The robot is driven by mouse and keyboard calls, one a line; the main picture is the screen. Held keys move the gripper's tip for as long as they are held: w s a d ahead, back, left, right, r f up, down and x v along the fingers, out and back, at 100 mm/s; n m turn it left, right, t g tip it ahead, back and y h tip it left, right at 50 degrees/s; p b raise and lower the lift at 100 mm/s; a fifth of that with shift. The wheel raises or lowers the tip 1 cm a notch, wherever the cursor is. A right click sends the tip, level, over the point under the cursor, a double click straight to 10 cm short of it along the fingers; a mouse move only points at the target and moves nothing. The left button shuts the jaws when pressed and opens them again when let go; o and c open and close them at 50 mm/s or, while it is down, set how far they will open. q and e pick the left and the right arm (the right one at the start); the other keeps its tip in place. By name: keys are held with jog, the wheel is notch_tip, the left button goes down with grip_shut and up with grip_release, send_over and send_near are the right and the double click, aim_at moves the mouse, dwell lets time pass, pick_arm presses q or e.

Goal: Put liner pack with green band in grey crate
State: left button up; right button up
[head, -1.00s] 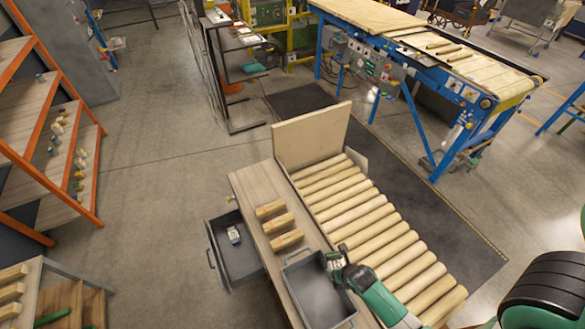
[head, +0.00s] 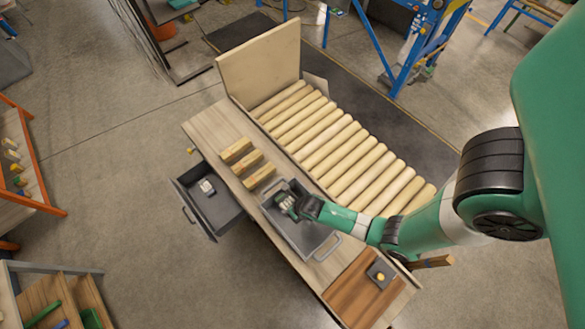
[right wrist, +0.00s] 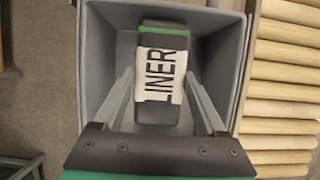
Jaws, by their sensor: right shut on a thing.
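The liner pack (right wrist: 162,65) is dark with a white label reading LINER and a green band near its top edge. My right gripper (right wrist: 160,82) is shut on it, one finger on each side. The grey crate (right wrist: 228,60) surrounds the pack in the right wrist view. In the head view my right gripper (head: 290,207) is over the far-left end of the crate (head: 308,238) on the bench. Whether the pack touches the crate floor I cannot tell. My left gripper is not in view.
Several wooden blocks (head: 247,162) lie on the bench behind the crate. An open drawer (head: 215,213) at the left holds a small pale item (head: 207,187). Wooden rollers (head: 340,150) run along the right. A brown board (head: 350,290) with a small dark box (head: 381,274) is in front.

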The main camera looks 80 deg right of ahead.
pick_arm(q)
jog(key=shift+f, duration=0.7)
pick_arm(e)
jog(key=shift+f, duration=1.5)
jog(key=shift+f+b, duration=0.6)
jog(key=shift+b, duration=0.1)
jog(key=o, duration=1.3)
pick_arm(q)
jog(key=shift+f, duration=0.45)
pick_arm(e)
jog(key=shift+o, duration=0.2)
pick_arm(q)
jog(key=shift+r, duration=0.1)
pick_arm(e)
jog(key=shift+r, duration=0.15)
jog(key=p+v, duration=0.3)
jog(key=v, duration=0.1)
jog(key=p+v, duration=0.3)
jog(key=v, duration=0.1)
jog(key=p+v, duration=0.3)
jog(key=v, duration=0.1)
jog(key=shift+w+d+r, duration=0.15)
jog(key=shift+w+d, duration=0.05)
jog(key=shift+w, duration=0.1)
jog(key=shift+s+a+r+p, duration=0.15)
jog(key=shift+s+r+p, duration=0.05)
jog(key=shift+r+p, duration=0.2)
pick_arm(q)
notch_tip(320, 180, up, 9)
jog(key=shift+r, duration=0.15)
